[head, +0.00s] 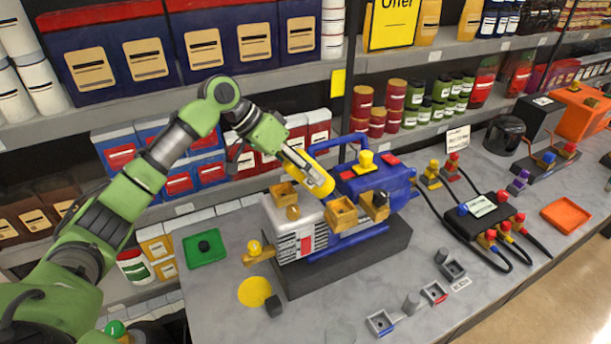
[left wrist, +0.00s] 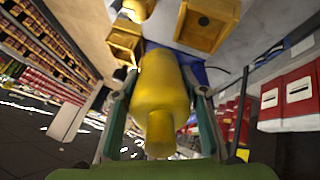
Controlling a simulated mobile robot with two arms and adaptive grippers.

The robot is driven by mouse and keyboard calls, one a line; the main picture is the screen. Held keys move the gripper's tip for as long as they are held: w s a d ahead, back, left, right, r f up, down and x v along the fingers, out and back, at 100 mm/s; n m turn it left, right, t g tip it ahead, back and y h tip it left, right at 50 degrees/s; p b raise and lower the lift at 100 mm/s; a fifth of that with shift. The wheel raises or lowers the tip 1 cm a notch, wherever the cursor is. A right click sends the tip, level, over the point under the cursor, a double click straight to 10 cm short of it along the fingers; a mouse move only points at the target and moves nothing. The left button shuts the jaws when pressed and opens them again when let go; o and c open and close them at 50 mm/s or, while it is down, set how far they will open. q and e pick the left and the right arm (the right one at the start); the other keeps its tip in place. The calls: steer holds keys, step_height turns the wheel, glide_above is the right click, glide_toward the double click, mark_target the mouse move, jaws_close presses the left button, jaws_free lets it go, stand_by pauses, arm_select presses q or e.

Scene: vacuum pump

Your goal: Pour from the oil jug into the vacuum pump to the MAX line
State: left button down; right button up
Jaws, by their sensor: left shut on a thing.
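The oil jug (head: 318,183) is yellow and hangs tilted above the vacuum pump, with its lower end toward the pump's top. In the left wrist view the yellow jug (left wrist: 163,85) fills the space between the fingers. My left gripper (head: 302,168) is shut on it. The vacuum pump (head: 371,183) has a blue motor body and a pale ribbed front part, and sits on a dark base. Yellow square ports (head: 342,213) stand on and beside its top. I cannot see any oil flowing, and the MAX line is too small to tell. My right gripper is not in view.
The grey bench (head: 225,300) carries a green tray (head: 204,248), a yellow disc (head: 254,291), small grey fittings (head: 381,322), a black manifold with hoses (head: 485,211) and an orange tray (head: 565,215). Stocked shelves stand close behind.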

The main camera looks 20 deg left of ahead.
mark_target(279, 152)
arm_select(q)
steer(key=shift+a+b, duration=0.1)
steer(key=shift+b, duration=0.3)
steer(key=shift+a+r+p, duration=0.1)
steer(key=shift+r+p, duration=0.4)
steer(key=shift+p, duration=0.1)
steer(key=r+y+p, duration=0.1)
steer(key=p, duration=0.1)
steer(key=a+r+g+y+p, duration=0.1)
steer(key=s+r+y+p, duration=0.1)
steer(key=p, duration=0.1)
steer(key=shift+a+r+g+p, duration=0.3)
steer(key=shift+a+r+g, duration=0.1)
steer(key=shift+a+y, duration=0.25)
steer(key=shift+y, duration=0.35)
steer(key=a+y, duration=0.1)
steer(key=s+a+r+g+y, duration=0.1)
steer(key=shift+s+g+y, duration=0.1)
steer(key=shift+g+y, duration=0.2)
steer(key=shift+y, duration=0.1)
steer(key=shift+a, duration=0.2)
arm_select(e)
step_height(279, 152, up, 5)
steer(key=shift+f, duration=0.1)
arm_select(q)
steer(key=shift+s, duration=0.1)
